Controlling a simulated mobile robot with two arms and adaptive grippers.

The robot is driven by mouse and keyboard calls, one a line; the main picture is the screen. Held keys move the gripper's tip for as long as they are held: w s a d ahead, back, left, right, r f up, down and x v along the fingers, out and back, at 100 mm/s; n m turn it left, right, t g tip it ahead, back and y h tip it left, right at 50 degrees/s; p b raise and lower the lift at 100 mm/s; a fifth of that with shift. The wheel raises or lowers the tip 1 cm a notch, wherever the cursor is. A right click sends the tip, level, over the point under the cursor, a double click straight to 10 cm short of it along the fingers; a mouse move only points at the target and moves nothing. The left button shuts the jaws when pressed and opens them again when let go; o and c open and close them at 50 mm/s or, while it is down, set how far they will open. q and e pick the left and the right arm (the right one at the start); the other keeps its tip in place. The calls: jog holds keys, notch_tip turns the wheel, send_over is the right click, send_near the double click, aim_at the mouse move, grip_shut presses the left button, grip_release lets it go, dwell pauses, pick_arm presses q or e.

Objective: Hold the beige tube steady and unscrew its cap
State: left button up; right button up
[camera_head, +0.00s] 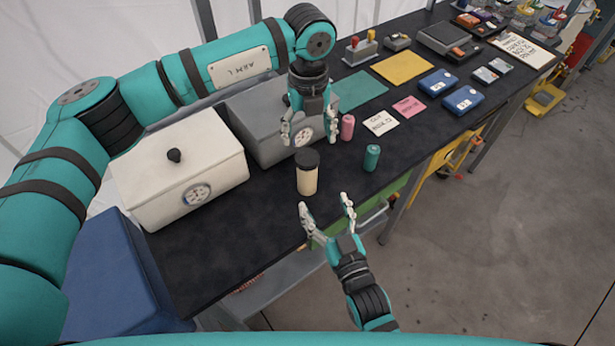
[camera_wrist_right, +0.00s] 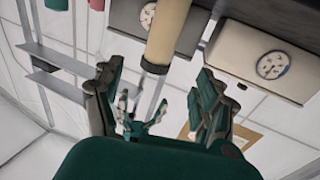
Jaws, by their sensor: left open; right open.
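The beige tube (camera_head: 307,180) with its black cap (camera_head: 307,158) stands upright on the dark table in the head view. My left gripper (camera_head: 309,138) is open and points down just above and behind the cap; I cannot tell whether it touches it. My right gripper (camera_head: 328,205) is open and empty in front of the tube, near the table's front edge, with its fingers towards the tube. In the right wrist view the beige tube (camera_wrist_right: 167,30) lies ahead of the open right fingers (camera_wrist_right: 160,85), apart from them, and the cap shows at its end (camera_wrist_right: 154,66).
A white box with a dial (camera_head: 180,175) stands left of the tube, and a grey box with a dial (camera_head: 265,125) behind it. A pink cylinder (camera_head: 347,127) and a teal cylinder (camera_head: 371,158) stand to the right. Bare table (camera_head: 240,230) lies front left of the tube.

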aim_at(310, 175)
jog(key=x, duration=1.2)
jog(key=shift+w+f, duration=0.1)
jog(key=shift+f, duration=0.15)
jog(key=shift+d, duration=0.1)
jog(key=shift+c, duration=0.9)
grip_shut()
